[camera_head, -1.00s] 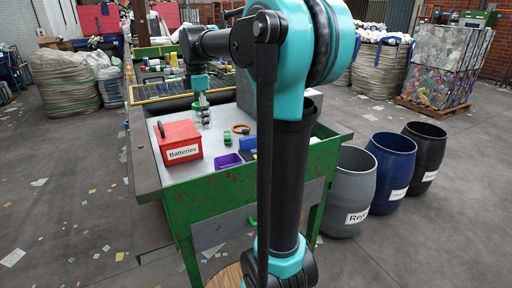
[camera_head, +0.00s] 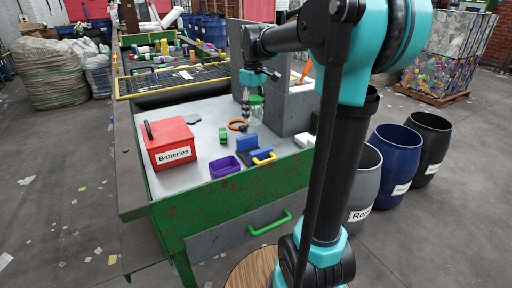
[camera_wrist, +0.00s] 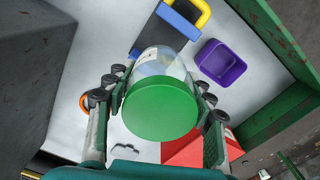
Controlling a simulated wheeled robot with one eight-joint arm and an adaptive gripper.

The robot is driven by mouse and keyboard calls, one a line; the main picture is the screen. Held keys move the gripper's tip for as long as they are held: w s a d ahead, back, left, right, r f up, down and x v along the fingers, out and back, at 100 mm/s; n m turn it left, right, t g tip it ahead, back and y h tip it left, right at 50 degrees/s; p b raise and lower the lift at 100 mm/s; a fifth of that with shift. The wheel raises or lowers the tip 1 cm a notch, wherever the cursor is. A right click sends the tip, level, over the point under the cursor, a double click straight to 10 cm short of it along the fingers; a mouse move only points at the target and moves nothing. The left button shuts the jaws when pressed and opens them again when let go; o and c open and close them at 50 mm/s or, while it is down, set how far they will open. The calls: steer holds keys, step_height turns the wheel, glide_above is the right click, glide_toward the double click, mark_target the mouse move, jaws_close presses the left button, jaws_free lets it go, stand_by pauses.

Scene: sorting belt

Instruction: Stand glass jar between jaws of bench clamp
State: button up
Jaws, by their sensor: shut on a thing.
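A clear glass jar with a green lid (camera_wrist: 161,107) is upright between the fingers of my gripper (camera_wrist: 156,95), which is shut on it. In the head view the jar (camera_head: 257,112) and my gripper (camera_head: 252,104) are small, behind the clamp. The bench clamp (camera_head: 254,149) is blue with a yellow handle and sits near the front edge of the metal table. In the wrist view the clamp (camera_wrist: 178,22) shows beyond the jar at the top, partly hidden by it. I cannot tell the height of the jar's base above the table.
A purple bin (camera_head: 225,167) stands left of the clamp, and a red Batteries box (camera_head: 168,143) further left. An orange ring (camera_head: 237,125) lies on the table (camera_head: 205,112). A grey block (camera_head: 287,108) rises close at the right. A green-handled drawer (camera_head: 240,235) is below.

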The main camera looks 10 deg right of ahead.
step_height(320, 180, down, 14)
steer(key=shift+f, duration=0.15)
stand_by(0.3)
steer(key=shift+f, duration=0.1)
steer(key=o, duration=1.2)
steer(key=shift+o, duration=0.2)
step_height(320, 180, up, 12)
steer(key=shift+r, duration=0.1)
